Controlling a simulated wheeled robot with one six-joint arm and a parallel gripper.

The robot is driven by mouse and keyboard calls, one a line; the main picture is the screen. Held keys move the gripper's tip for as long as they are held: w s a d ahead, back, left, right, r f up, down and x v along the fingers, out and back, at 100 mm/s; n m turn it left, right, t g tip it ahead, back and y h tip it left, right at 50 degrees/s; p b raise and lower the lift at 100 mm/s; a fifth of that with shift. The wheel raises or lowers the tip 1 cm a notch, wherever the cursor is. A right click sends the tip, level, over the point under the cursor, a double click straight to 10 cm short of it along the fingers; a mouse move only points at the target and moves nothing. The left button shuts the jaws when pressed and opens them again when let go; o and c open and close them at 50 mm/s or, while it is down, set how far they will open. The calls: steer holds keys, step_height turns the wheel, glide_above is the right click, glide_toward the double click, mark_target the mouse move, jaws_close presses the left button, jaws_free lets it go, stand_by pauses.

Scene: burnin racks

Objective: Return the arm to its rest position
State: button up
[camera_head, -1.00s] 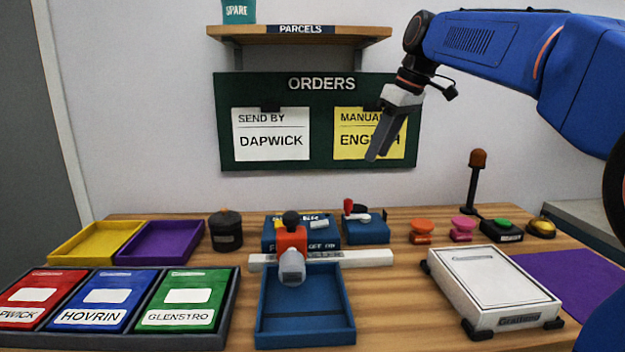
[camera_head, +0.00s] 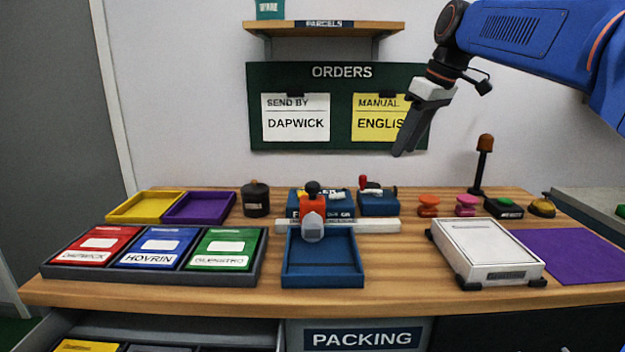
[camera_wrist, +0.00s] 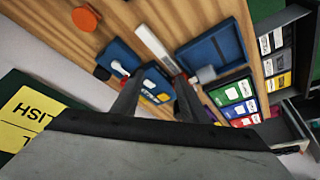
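My arm reaches in from the upper right in the head view. My gripper (camera_head: 404,150) hangs in the air in front of the orders board (camera_head: 345,72), pointing down and overlapping the edge of the yellow card (camera_head: 378,125). In the wrist view the two dark fingers of my gripper (camera_wrist: 158,82) stand apart with nothing between them. It is clear of the bench and touches nothing that I can see.
The wooden bench (camera_head: 400,270) carries a tray of coloured packets (camera_head: 262,262), a blue tray (camera_head: 288,272), a white box (camera_head: 490,250) and a lamp post (camera_head: 480,170). A drawer (camera_head: 190,332) stands open below. A parcel shelf (camera_head: 330,30) is above. Air around my gripper is free.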

steer(key=s+d+f+m+h, duration=0.1)
steer(key=s+d+f+m, duration=0.1)
steer(key=s+f, duration=0.8)
steer(key=s+d+f+m+t+h, duration=0.1)
steer(key=s+d+f+m, duration=0.2)
steer(key=s+f, duration=0.8)
steer(key=s+d+f+m+h, duration=0.1)
steer(key=s+d+f+m, duration=0.1)
steer(key=s+f, duration=0.8)
steer(key=shift+s+d+f+m+t, duration=0.2)
steer(key=shift+s+m+t, duration=0.1)
steer(key=shift+m, duration=0.6)
